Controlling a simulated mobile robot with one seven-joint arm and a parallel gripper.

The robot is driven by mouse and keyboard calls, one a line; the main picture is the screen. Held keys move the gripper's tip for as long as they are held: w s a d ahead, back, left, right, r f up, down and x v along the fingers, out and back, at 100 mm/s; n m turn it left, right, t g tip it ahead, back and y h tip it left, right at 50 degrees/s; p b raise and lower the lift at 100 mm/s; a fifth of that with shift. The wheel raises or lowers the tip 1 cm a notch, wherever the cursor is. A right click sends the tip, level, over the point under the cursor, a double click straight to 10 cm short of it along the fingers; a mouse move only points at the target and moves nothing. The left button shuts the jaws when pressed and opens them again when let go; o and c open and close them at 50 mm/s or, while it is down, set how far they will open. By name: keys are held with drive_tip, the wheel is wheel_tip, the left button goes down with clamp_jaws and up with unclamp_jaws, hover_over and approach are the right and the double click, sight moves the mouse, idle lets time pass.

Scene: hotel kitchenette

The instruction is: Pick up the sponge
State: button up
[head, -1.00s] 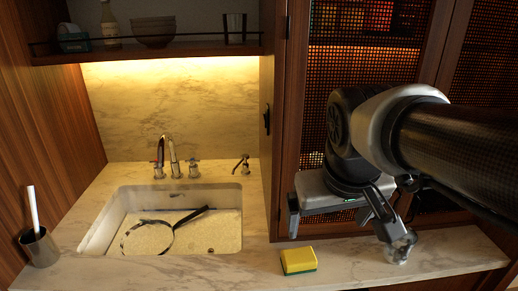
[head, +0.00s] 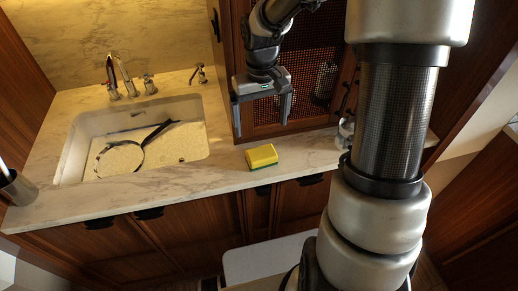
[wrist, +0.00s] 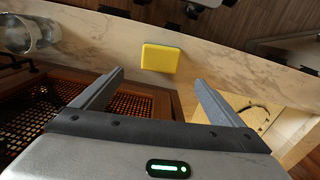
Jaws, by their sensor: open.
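The yellow sponge (head: 261,154) with a green underside lies flat on the marble counter, near its front edge and right of the sink. My gripper (head: 262,112) is open and empty, with its fingers pointing down, above and behind the sponge in the head view. In the wrist view the sponge (wrist: 160,58) shows just beyond the two spread fingertips of my gripper (wrist: 158,79), roughly centred between them. The fingers are apart from the sponge, and nothing hides it there.
The sink (head: 75,150), holding a dark looped object with a handle (head: 125,153), is left of the sponge. A clear glass (head: 345,130) stands to the right, partly behind my arm. A mesh-fronted cabinet (head: 310,115) rises close behind my gripper. The counter around the sponge is clear.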

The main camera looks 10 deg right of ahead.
sight(260, 150)
wheel_tip(260, 150, down, 8)
drive_tip(key=shift+r, duration=0.1)
drive_tip(key=f, duration=0.5)
drive_tip(key=shift+w+f, duration=0.1)
drive_tip(key=shift+w, duration=0.2)
drive_tip(key=c, duration=1.1)
drive_tip(key=shift+c, duration=0.2)
wheel_tip(260, 150, up, 10)
drive_tip(key=shift+r, duration=0.1)
